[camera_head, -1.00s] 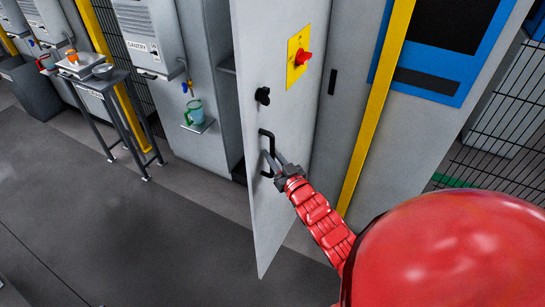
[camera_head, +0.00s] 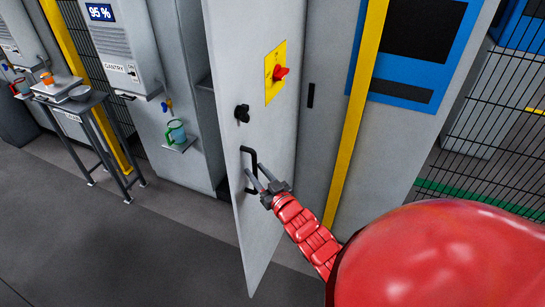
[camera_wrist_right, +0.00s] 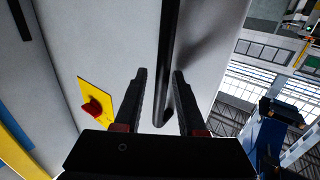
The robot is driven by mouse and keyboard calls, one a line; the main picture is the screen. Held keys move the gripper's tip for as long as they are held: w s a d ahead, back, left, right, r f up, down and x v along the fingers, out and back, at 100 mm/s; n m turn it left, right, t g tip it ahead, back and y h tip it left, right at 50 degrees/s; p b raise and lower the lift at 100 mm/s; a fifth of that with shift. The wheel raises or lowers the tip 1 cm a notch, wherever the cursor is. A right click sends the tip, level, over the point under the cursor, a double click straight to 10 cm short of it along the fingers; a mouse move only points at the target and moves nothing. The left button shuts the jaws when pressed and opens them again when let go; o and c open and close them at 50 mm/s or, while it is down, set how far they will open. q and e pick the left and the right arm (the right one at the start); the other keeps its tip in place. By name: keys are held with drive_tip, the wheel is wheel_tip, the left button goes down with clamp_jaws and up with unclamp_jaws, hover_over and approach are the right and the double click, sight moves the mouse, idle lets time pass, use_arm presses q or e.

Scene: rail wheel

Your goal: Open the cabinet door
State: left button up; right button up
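The cabinet door (camera_head: 227,85) is a tall light-grey panel standing ajar, its left edge out from the cabinet body. It carries a black handle (camera_head: 248,158), a black knob above it and a yellow plate with a red switch (camera_head: 280,72). My right gripper (camera_head: 262,181) is at the lower part of the handle. In the right wrist view, its two dark fingers (camera_wrist_right: 160,72) are apart, with the handle's black bar (camera_wrist_right: 168,35) running between them and visible space beside it. Whether a finger touches the bar I cannot tell. My left gripper is out of view.
A grey cabinet with a small shelf holding a green cup (camera_head: 176,132) stands left of the door. A dark stand (camera_head: 75,97) is farther left. A yellow post (camera_head: 354,115) and wire fence (camera_head: 490,130) are on the right. The floor at left front is clear.

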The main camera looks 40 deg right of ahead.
drive_tip(key=s+a+p, duration=0.1)
drive_tip(key=s+p, duration=0.4)
drive_tip(key=s, duration=1.1)
drive_tip(key=shift+s+a, duration=0.15)
drive_tip(key=shift+s, duration=0.1)
